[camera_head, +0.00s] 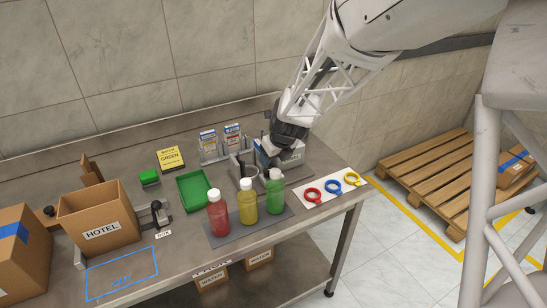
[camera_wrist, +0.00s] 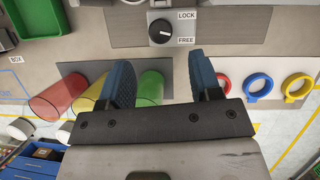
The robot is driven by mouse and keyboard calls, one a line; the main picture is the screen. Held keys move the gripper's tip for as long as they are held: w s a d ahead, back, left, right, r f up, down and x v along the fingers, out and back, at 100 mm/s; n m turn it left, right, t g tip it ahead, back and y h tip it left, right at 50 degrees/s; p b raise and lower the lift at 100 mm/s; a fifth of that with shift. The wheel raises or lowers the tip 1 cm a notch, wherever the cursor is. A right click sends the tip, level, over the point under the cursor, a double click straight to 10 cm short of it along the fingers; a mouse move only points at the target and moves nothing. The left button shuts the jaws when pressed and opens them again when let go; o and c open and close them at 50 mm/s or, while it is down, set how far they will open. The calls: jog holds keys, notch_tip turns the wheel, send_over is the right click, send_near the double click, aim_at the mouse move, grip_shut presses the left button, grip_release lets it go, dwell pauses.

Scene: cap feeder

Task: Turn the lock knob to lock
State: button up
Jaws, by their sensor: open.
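The lock knob (camera_wrist: 163,31) shows in the wrist view as a black round dial with a small white pointer mark, on a grey panel at the top centre. A LOCK label (camera_wrist: 187,16) is at its upper right and a FREE label (camera_wrist: 186,40) at its lower right. The pointer is small; it seems to lean toward the FREE side. My gripper (camera_wrist: 160,60) is open and empty, its two blue-grey fingers apart below the knob in the picture and not touching it. In the head view my dark wrist (camera_head: 290,132) is over the feeder unit (camera_head: 290,156) and hides the knob.
Red (camera_head: 218,215), yellow (camera_head: 247,203) and green (camera_head: 275,193) bottles stand close in front of the feeder on a dark mat. Coloured rings (camera_head: 332,186) lie to the right. A green tray (camera_head: 193,190) and a HOTEL box (camera_head: 98,218) are to the left.

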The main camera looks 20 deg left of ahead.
aim_at(268, 170)
jog(key=shift+a, duration=0.15)
jog(key=shift+w+a+g+h, duration=0.35)
jog(key=shift+a+g+h, duration=0.25)
jog(key=shift+a+g, duration=0.1)
jog(key=shift+w+a+g+h, duration=0.3)
jog(key=shift+w+g+h, duration=0.1)
jog(key=shift+h, duration=0.2)
jog(key=shift+w+r+g+h, duration=0.2)
jog(key=shift+w+g+h, duration=0.1)
jog(key=shift+h, duration=0.3)
jog(key=shift+f, duration=0.1)
jog(key=shift+s+a+f, duration=0.1)
jog(key=shift+s+f, duration=0.05)
jog(key=shift+f, duration=3.7)
